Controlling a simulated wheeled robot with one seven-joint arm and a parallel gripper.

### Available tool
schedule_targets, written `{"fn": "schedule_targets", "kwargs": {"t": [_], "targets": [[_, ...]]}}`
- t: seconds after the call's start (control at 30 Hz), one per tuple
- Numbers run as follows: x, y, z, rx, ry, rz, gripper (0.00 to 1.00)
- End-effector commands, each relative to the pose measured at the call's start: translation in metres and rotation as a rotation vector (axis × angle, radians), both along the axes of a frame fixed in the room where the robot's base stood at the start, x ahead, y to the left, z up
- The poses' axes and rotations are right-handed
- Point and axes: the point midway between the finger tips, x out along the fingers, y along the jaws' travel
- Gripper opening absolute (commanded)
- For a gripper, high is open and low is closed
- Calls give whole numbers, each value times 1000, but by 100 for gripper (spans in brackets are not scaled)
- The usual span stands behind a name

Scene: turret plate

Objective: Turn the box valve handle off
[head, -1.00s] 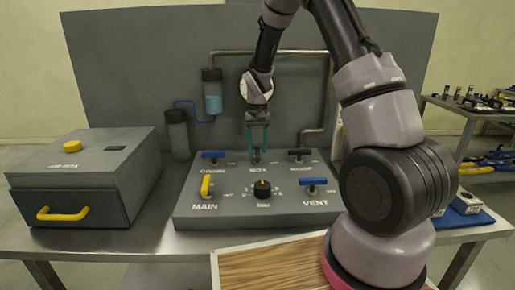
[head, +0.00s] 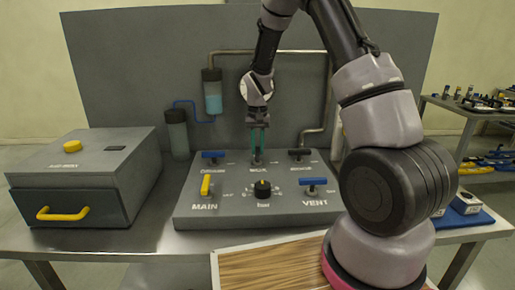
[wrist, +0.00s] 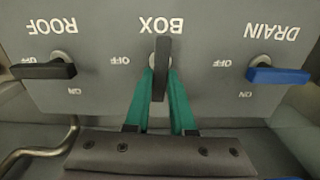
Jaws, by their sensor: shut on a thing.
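The box valve handle (wrist: 161,70) is a black lever under the BOX label in the wrist view. It stands nearly upright in that picture, with the OFF mark to its left. My gripper (wrist: 160,75) has its two green fingers on either side of the lever, shut on it. In the head view my gripper (head: 258,155) reaches down to the back middle of the grey valve plate (head: 190,208), and the fingers largely hide the box handle there.
The black roof handle (wrist: 42,71) and blue drain handle (wrist: 278,75) flank the box handle. A yellow main handle (head: 206,185), black knob (head: 262,189) and blue vent handle (head: 314,181) are nearer the front. A grey box (head: 85,170) stands left; pipes run behind.

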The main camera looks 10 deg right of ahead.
Motion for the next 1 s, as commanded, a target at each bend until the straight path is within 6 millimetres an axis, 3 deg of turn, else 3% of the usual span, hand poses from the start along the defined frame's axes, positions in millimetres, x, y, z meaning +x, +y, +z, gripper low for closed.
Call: {"fn": "schedule_targets", "kwargs": {"t": [1.0], "targets": [[-3,-2,0,1,1,-905,0]]}}
